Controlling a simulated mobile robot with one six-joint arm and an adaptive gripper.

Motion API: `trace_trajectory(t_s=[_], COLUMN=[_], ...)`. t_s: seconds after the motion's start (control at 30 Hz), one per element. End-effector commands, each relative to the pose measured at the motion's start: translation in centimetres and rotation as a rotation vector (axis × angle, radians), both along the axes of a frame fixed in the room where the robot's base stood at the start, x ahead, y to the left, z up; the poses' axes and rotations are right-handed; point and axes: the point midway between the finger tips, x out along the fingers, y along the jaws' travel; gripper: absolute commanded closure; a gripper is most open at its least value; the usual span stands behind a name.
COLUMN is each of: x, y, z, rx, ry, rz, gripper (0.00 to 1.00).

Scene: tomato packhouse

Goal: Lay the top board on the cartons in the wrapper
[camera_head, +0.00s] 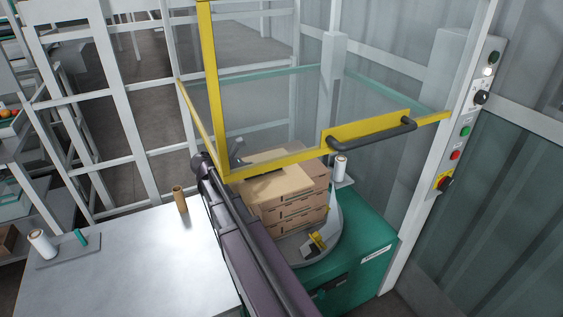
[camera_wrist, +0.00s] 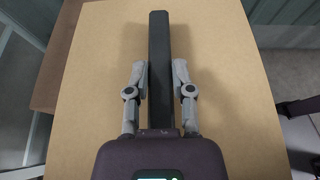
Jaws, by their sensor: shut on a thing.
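The top board (camera_wrist: 95,65) is a flat tan sheet that fills most of the wrist view. A black bar (camera_wrist: 159,40) runs along its middle. My gripper (camera_wrist: 159,75) has its two grey fingers closed on either side of this bar. In the head view, the tan board (camera_head: 283,186) is over the stack of brown cartons (camera_head: 298,216) in the wrapper (camera_head: 370,235). I cannot tell whether it touches them. My arm and the door frame hide part of the board, and my gripper is not clear there.
A yellow-framed clear door (camera_head: 270,161) with a black handle (camera_head: 370,133) stands close in front of the stack. A white film roll (camera_head: 340,168) is right of it. A grey table (camera_head: 150,265) lies left, with a brown tube (camera_head: 179,199) on it. A control post (camera_head: 470,130) stands at right.

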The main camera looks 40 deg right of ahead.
Motion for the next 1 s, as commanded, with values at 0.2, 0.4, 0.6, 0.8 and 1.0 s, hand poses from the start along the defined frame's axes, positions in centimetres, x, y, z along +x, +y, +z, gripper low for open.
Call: trace_trajectory(t_s=[0.2, 0.4, 0.6, 0.8, 1.0], x=[1.1, 2.7, 4.4, 5.7, 6.3], y=[-1.9, -5.3, -8.7, -11.6, -13.0], z=[-0.3, -0.6, -1.0, -1.3, -1.4], rx=[-0.001, -0.001, -0.001, 0.0, 0.0], ry=[-0.001, 0.001, 0.0, 0.0, 0.0], rz=[0.0, -0.001, -0.001, 0.0, 0.002], gripper=[1.0, 1.0, 1.0, 1.0, 1.0])
